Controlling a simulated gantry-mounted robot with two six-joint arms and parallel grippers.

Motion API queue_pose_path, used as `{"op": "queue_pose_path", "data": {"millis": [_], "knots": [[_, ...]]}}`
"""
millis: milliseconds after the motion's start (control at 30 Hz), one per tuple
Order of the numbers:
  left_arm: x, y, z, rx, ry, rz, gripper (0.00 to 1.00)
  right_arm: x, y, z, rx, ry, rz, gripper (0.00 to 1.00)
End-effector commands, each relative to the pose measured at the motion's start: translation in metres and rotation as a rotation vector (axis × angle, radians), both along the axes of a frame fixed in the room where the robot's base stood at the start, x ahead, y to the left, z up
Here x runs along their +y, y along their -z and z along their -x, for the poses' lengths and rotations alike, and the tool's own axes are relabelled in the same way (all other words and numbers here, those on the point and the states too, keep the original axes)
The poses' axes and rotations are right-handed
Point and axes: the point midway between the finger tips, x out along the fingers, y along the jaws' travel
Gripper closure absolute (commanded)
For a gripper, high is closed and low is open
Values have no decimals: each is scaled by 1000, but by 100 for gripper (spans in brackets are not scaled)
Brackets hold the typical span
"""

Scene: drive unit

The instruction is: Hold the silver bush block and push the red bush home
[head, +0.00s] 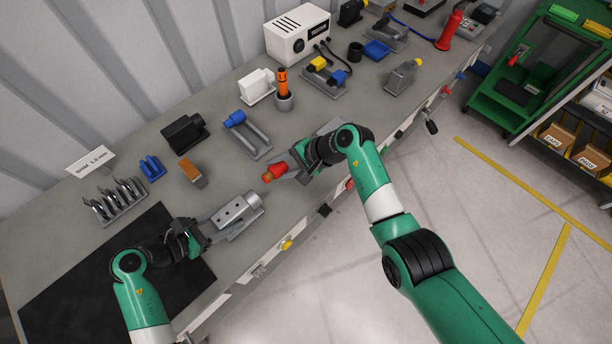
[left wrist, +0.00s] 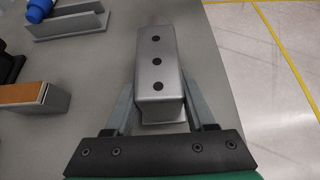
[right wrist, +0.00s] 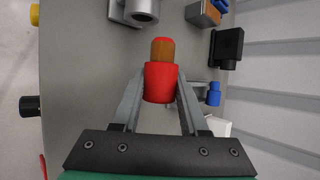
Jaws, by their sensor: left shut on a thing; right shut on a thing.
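The silver bush block (head: 238,214) sits on the grey bench, a box with a row of dark holes on top. It also shows in the left wrist view (left wrist: 157,75). My left gripper (head: 215,222) is shut on its near end, one finger on each side. The red bush (head: 275,172) has a brown-orange nose and is held level by my right gripper (head: 288,174), which is shut around it. In the right wrist view the red bush (right wrist: 160,82) points toward the block's round bore (right wrist: 143,10). The bush and block are apart, with a clear gap between them.
A blue-ended part in a grey channel (head: 247,135), an orange-brown block (head: 193,173) and a black block (head: 184,132) lie behind. A rack of grey tools (head: 118,202) stands at left by a black mat (head: 60,285). The bench's front edge is close to both grippers.

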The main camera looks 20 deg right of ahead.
Motion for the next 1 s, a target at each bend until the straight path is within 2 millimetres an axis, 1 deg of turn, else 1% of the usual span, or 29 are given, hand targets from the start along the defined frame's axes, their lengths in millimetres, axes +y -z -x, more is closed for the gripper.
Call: {"op": "queue_pose_path", "data": {"millis": [100, 233, 367, 600, 700, 1000], "knots": [[0, 1, 0, 1, -1, -2, 100, 4, -3, -1, 0, -10, -1, 100], [1, 1, 0, 1, -1, -2, 100, 4, 0, -1, 1, -10, 0, 100], [0, 1, 0, 1, -1, -2, 100, 4, 9, -1, 5, -10, -2, 100], [0, 1, 0, 1, -1, -2, 100, 4, 34, -2, 4, -9, -3, 100], [0, 1, 0, 1, -1, -2, 100, 3, 40, -1, 3, -9, -1, 100], [0, 1, 0, 1, -1, -2, 100, 6, 45, 0, 0, -10, 0, 100]]}}
